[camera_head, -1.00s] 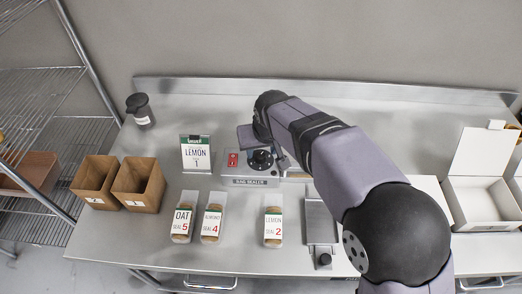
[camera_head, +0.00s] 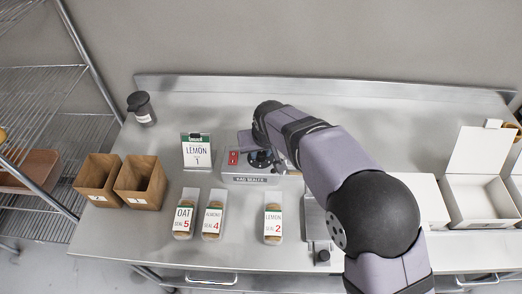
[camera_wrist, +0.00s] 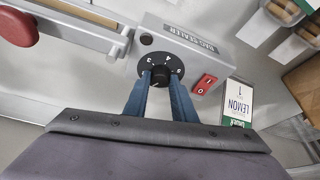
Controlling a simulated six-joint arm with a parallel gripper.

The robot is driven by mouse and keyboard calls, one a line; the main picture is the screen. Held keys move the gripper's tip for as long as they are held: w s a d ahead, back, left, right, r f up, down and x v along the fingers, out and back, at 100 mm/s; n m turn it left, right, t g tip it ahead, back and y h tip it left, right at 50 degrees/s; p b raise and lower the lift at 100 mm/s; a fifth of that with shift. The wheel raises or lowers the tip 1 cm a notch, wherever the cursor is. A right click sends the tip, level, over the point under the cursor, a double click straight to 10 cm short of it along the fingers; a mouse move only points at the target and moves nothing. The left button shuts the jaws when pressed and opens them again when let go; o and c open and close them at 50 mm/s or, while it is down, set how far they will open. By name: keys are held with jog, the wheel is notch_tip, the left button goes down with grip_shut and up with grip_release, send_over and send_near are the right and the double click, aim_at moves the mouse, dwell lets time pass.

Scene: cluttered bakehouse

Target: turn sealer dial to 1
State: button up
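The black round sealer dial (camera_wrist: 160,72) sits on the grey bag sealer (camera_wrist: 196,48), with white marks around its knob. In the head view the dial (camera_head: 261,159) is partly covered by my gripper. My gripper (camera_wrist: 160,76) points at the dial, and its two blue fingers stand apart, one on each side of the knob. I cannot tell whether the fingertips press on the knob or stand clear of it. Which mark the knob points at is too small to read surely.
A red switch (camera_wrist: 204,84) is beside the dial. A lemon card marked 1 (camera_head: 197,152) stands left of the sealer. Packed bags, such as the lemon one (camera_head: 273,223), lie in front. Brown boxes (camera_head: 140,182) stand left, and an open white box (camera_head: 480,195) right.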

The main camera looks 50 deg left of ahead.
aim_at(269, 165)
jog(key=shift+n, duration=0.5)
jog(key=shift+w+n+g+y, duration=0.15)
jog(key=shift+n+g+y, duration=0.2)
jog(key=shift+n, duration=0.55)
jog(key=shift+n+g+b, duration=0.75)
jog(key=shift+n+b, duration=0.2)
jog(key=shift+n, duration=0.75)
jog(key=o, duration=1.1)
jog(key=shift+c, duration=0.2)
jog(key=shift+r, duration=0.15)
jog(key=b+v, duration=0.2)
jog(key=v, duration=0.5)
jog(key=shift+w+d, duration=0.1)
